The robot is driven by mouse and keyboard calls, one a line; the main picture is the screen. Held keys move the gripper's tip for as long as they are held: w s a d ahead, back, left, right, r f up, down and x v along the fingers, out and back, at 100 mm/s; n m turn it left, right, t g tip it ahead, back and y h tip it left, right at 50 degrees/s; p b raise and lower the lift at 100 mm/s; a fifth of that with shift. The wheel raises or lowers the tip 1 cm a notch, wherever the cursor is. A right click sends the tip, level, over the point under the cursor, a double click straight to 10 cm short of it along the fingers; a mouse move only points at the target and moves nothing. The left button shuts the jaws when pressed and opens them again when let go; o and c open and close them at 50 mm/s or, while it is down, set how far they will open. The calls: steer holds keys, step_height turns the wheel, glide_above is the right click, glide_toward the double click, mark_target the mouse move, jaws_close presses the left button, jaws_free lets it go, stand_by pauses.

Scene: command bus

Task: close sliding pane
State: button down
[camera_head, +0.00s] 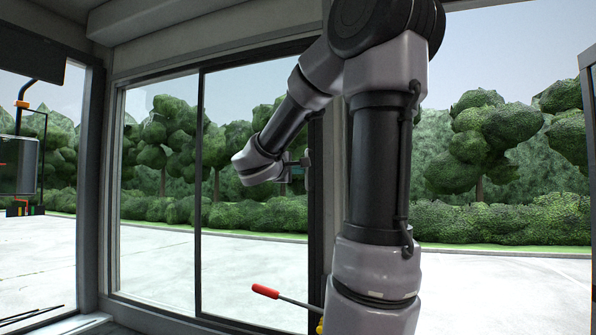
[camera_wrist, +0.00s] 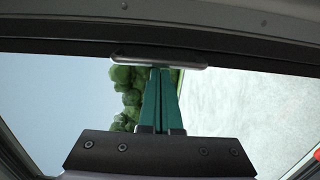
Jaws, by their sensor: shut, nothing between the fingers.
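The sliding pane has a dark frame; its left upright (camera_head: 198,190) stands near the middle of the window opening and its right side is partly behind my arm. I cannot tell whether the part of the window left of that upright is glazed or open. My gripper (camera_head: 302,168) is by the pane's right upright, small and partly hidden by the wrist. In the wrist view, my gripper (camera_wrist: 160,72) has its teal fingers together and empty. The tips are at a grey bar handle (camera_wrist: 190,64) on the dark frame; I cannot tell whether they touch it.
A lever with a red knob (camera_head: 265,291) rises below the window, left of my arm. A dark screen (camera_head: 32,45) hangs at the upper left. Beyond the windows are pale paving and trees (camera_head: 487,125). The space in front of the pane's left part looks clear.

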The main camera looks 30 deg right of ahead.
steer(key=s+a, duration=0.2)
steer(key=a, duration=0.9)
steer(key=shift+s+a, duration=0.15)
steer(key=shift+s, duration=0.25)
steer(key=s+d+f+m+g+y, duration=0.1)
steer(key=s+f+m+g+y, duration=0.4)
steer(key=s+f, duration=0.65)
steer(key=s+a+f+m+t+y, duration=0.1)
steer(key=s+a+m+y, duration=0.1)
steer(key=a+y, duration=0.4)
steer(key=s+a+f+m+t+y, duration=0.1)
steer(key=s+a+f+m+y, duration=0.1)
steer(key=a+y, duration=0.4)
steer(key=shift+s+a+f+m, duration=0.25)
steer(key=shift+a+f+m, duration=0.05)
steer(key=shift+a+m, duration=0.6)
